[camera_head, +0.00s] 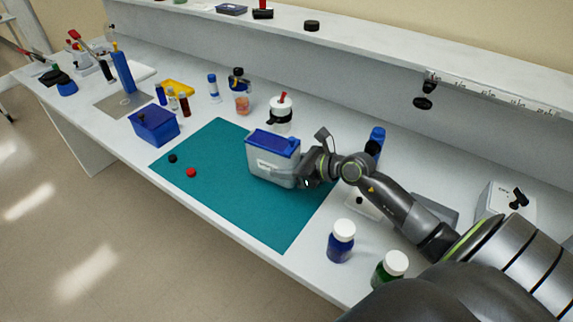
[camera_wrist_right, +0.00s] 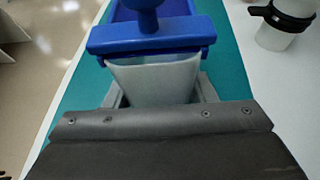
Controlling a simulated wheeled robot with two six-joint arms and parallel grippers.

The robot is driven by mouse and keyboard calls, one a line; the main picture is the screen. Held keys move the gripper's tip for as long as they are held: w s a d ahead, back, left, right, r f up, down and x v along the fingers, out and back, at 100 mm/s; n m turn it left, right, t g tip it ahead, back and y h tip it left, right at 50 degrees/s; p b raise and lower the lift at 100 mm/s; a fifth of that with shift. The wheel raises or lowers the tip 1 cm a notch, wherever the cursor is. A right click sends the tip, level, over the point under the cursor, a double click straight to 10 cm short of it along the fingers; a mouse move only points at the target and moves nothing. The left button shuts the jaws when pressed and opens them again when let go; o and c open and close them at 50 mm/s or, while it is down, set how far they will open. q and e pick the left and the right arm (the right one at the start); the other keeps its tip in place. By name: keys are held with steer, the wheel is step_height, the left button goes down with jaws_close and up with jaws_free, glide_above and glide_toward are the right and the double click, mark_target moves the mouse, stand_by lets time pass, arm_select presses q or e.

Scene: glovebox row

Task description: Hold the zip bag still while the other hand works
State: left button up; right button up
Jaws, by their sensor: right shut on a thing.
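The zip bag (camera_head: 271,166) stands upright on the teal mat as a whitish, box-like body with a pale label and a blue top (camera_head: 273,142). In the right wrist view its pale wall (camera_wrist_right: 155,80) shows under a blue rim, with a blue knob above. My right gripper (camera_head: 300,178) is at the bag's right end in the head view, shut on it. Its fingers (camera_wrist_right: 160,97) lie on both sides of the pale wall in the wrist view; the fingertips are partly hidden. My left gripper is in neither view.
The teal mat (camera_head: 215,160) is mostly bare, with small black and red caps at its left. A blue box (camera_head: 154,125) and several vials stand further left. A white-capped bottle (camera_head: 281,115) stands behind the bag. Blue (camera_head: 341,241) and green (camera_head: 390,268) jars stand near the front edge.

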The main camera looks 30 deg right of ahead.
steer(key=shift+f+b, duration=0.85)
steer(key=shift+f, duration=0.2)
stand_by(0.4)
stand_by(1.4)
steer(key=o, duration=1.2)
steer(key=shift+c, duration=0.2)
